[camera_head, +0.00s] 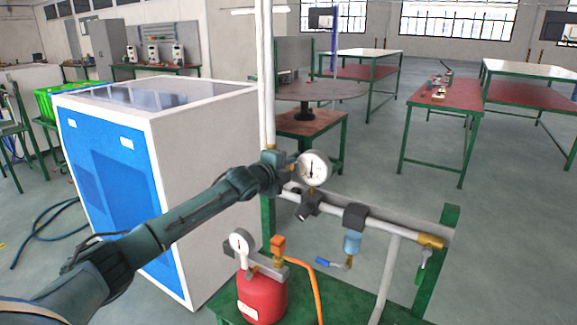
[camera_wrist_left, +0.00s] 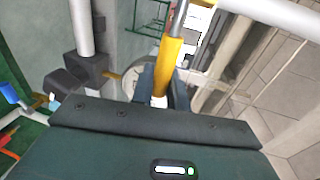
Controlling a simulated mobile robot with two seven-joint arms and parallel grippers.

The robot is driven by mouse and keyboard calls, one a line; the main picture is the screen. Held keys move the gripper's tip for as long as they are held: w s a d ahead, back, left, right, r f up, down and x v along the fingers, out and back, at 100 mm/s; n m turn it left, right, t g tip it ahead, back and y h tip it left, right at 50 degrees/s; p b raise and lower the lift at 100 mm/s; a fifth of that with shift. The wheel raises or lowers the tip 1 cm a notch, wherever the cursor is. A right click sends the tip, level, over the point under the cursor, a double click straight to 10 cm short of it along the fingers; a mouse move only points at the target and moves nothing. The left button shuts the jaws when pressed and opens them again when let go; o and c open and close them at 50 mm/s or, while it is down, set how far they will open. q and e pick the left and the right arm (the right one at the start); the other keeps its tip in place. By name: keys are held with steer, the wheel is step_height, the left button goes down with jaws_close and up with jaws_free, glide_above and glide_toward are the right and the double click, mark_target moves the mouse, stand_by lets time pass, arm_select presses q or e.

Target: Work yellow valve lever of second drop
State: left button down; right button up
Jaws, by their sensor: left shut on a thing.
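The yellow valve lever (camera_wrist_left: 171,52) shows in the left wrist view, running upward from between the fingers of my left gripper (camera_wrist_left: 165,92). The gripper is shut on it. In the head view my left gripper (camera_head: 283,172) is at the vertical white pipe (camera_head: 265,80), just left of a round pressure gauge (camera_head: 312,167). There the wrist and gripper hide most of the lever and its valve. The right gripper is not in view.
Below stands a red tank (camera_head: 262,296) with a gauge and orange hose (camera_head: 315,285). A blue-and-white cabinet (camera_head: 205,150) is close to my left arm.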

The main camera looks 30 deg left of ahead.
arm_select(q)
steer(key=shift+f, duration=0.15)
steer(key=c, duration=1.4)
jaws_free()
steer(key=shift+c, duration=0.2)
steer(key=shift+s, duration=0.1)
steer(key=b+v, duration=0.2)
steer(key=v, duration=1.1)
